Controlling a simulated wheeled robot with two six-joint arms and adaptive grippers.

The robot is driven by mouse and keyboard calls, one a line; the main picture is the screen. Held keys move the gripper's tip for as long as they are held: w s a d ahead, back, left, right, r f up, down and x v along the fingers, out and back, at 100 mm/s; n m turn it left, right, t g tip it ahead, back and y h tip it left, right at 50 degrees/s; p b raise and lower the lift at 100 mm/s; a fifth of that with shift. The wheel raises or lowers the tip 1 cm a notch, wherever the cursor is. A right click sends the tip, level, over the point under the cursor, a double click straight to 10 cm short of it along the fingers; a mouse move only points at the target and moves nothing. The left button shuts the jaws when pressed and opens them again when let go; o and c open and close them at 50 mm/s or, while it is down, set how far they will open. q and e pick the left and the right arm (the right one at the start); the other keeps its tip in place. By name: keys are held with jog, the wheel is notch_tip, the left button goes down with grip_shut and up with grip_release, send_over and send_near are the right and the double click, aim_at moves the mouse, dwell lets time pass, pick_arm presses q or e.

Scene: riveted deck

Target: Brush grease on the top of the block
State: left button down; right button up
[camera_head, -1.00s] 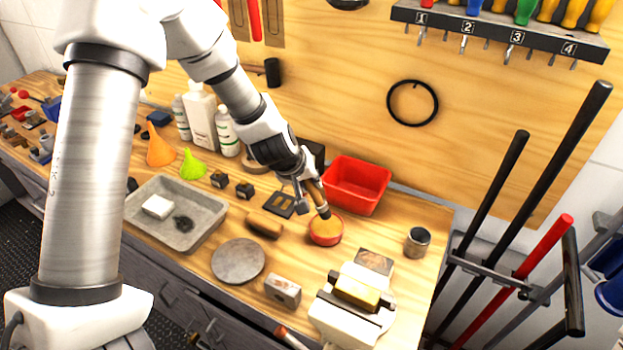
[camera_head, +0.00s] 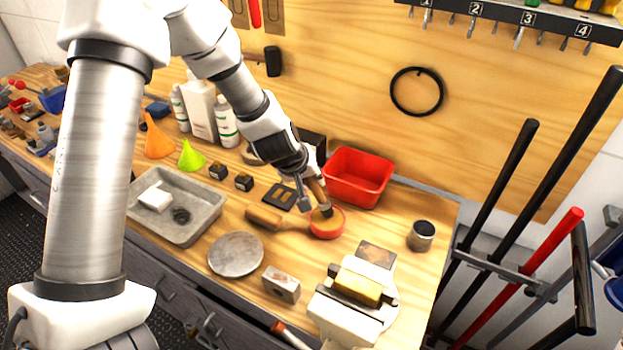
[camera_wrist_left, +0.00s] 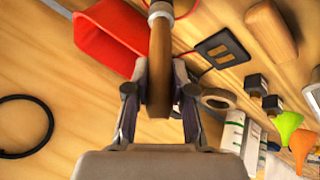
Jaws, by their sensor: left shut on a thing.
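My left gripper (camera_head: 311,190) is shut on the wooden handle of a brush (camera_head: 326,208). The handle also shows between the fingers in the left wrist view (camera_wrist_left: 160,65). The brush points down into a small orange-red bowl (camera_head: 327,233) with a tan filling. Its bristle end is low in the bowl, and its tip is hidden. A yellow block (camera_head: 357,287) sits in the jaws of a pale vise (camera_head: 341,319), in front of and to the right of the bowl. My right gripper is in neither view.
A red bin (camera_head: 358,178) stands just behind the bowl. A dark cup (camera_head: 421,236) is to the right. A grey tray (camera_head: 190,235) is farther left.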

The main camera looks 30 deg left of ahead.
pick_arm(q)
jog(key=shift+w+f+b, duration=0.1)
jog(key=shift+f+b, duration=0.4)
jog(key=shift+f, duration=0.15)
dwell(1.2)
notch_tip(320, 180, up, 7)
jog(key=p, duration=0.7)
dwell(0.5)
